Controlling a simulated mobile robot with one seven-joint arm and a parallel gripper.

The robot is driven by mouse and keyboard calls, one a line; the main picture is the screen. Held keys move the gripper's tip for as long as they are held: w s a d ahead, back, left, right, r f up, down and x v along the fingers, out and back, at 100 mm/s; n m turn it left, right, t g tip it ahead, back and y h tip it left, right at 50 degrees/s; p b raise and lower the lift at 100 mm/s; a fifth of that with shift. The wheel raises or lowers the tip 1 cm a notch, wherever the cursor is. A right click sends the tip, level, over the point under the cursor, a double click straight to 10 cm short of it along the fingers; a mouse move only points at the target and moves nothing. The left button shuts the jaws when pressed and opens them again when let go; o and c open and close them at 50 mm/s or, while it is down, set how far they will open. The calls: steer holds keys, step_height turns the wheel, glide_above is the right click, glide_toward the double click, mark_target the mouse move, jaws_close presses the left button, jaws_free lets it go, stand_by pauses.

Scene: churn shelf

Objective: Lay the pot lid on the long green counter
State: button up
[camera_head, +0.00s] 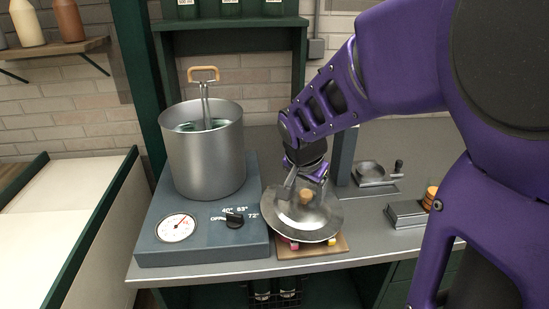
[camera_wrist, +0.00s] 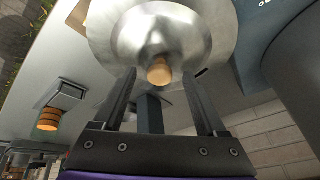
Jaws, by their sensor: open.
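The pot lid (camera_head: 285,222) is a shiny silver disc with a round wooden knob (camera_head: 306,195). It sits on a small wooden board (camera_head: 318,251), over pink and yellow pieces mostly hidden beneath it. My gripper (camera_head: 305,178) is open, just behind and above the lid. In the wrist view the lid (camera_wrist: 200,25) is ahead of my gripper (camera_wrist: 158,85), with the knob (camera_wrist: 159,71) in line with the gap between the fingertips. I cannot tell whether they touch. The grey worktop (camera_head: 345,235) has green drawers below; I cannot tell if it is the long green counter.
A steel pot (camera_head: 205,165) with a wooden-handled tool stands on a blue-grey heater (camera_head: 200,248) left of the lid. A small scale (camera_head: 370,174) and a grey block (camera_head: 405,214) are at right. A pale, green-edged surface (camera_head: 45,225) at far left is bare.

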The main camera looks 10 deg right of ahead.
jaws_close()
stand_by(1.3)
